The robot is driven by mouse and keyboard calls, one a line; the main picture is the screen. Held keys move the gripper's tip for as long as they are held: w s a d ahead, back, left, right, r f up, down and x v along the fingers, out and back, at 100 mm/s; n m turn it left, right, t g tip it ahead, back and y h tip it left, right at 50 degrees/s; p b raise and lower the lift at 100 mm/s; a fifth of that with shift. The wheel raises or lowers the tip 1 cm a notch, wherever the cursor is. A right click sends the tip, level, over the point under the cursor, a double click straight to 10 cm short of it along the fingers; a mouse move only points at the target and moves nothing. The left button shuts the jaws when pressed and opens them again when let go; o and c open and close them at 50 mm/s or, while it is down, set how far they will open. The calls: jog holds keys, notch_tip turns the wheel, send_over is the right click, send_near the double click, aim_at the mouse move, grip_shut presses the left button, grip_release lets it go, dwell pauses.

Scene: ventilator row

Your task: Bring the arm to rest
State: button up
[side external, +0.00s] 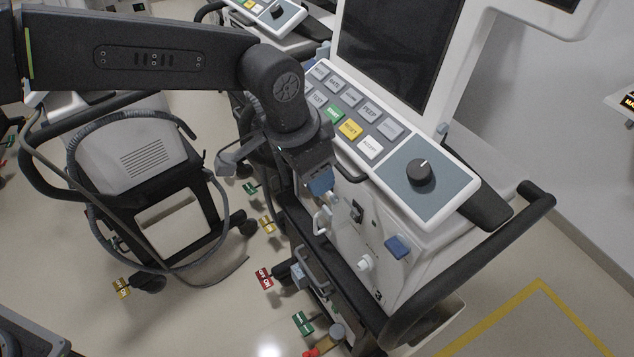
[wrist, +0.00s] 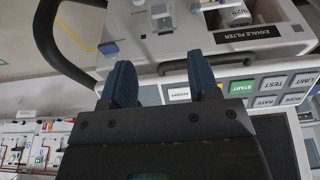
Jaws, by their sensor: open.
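My gripper (side external: 322,188) hangs at the end of my arm, close to the front of the near ventilator (side external: 430,235), just below its button panel. In the wrist view my gripper (wrist: 162,82) shows two blue fingers held apart with nothing between them. In the side view I cannot tell whether the fingers touch the ventilator.
The button panel (side external: 350,118), black knob (side external: 421,172) and dark screen (side external: 398,45) are beside my arm. A black handle rail (side external: 480,258) curves around the ventilator's front. A second machine (side external: 130,150) with looped hoses stands at left.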

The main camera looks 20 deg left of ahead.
jog(key=shift+s+a+r, duration=0.1)
jog(key=shift+r, duration=0.45)
